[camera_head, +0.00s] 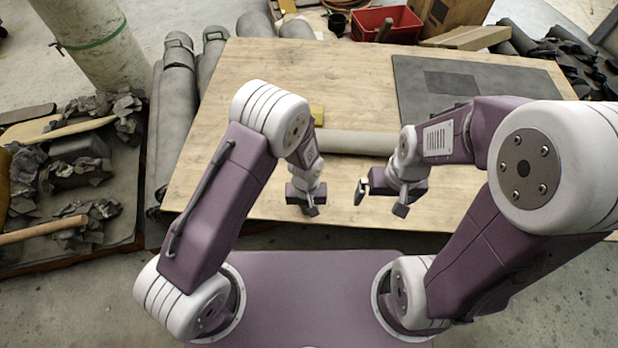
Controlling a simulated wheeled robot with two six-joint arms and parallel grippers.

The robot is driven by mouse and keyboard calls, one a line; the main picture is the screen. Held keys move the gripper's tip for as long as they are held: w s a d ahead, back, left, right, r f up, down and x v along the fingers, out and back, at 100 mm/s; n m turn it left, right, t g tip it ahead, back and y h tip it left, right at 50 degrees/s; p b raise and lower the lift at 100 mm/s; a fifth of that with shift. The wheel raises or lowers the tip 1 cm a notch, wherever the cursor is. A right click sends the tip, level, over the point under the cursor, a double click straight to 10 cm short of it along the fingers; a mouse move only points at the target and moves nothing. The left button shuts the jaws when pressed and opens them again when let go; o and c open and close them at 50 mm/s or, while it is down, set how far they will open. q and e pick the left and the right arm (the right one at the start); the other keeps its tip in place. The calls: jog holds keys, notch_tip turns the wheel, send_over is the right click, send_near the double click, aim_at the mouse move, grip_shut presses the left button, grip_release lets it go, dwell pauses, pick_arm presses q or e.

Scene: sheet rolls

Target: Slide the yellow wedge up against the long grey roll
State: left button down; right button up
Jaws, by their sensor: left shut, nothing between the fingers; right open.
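The yellow wedge (317,115) lies on the wooden table just beyond the left end of the long grey roll (356,142). My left arm hides part of the wedge and the roll's left end. I cannot tell whether wedge and roll touch. The roll lies crosswise, its right end near or behind my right wrist. My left gripper (312,210) is shut and empty, on the near side of the roll, above the table's front part. My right gripper (381,201) is open and empty, also nearer than the roll, to the right of the left one.
The wooden table (270,75) has a dark grey mat (420,80) at its far right. A red crate (387,24) stands beyond the far edge. The tabletop beyond the wedge is clear.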

pick_arm(q)
jog(key=shift+w+d, duration=0.1)
jog(key=shift+w, duration=1.05)
jog(key=shift+w, duration=0.35)
jog(key=shift+w+d+b, duration=0.2)
jog(key=shift+w+b, duration=0.35)
jog(key=shift+w, duration=1.5)
jog(key=shift+w+d+b, duration=0.2)
jog(key=shift+w+b, duration=0.75)
jog(key=shift+w, duration=1.65)
jog(key=shift+w, duration=0.35)
jog(key=shift+w+d+b, duration=0.1)
jog(key=shift+w+b, duration=0.3)
jog(key=shift+w, duration=0.15)
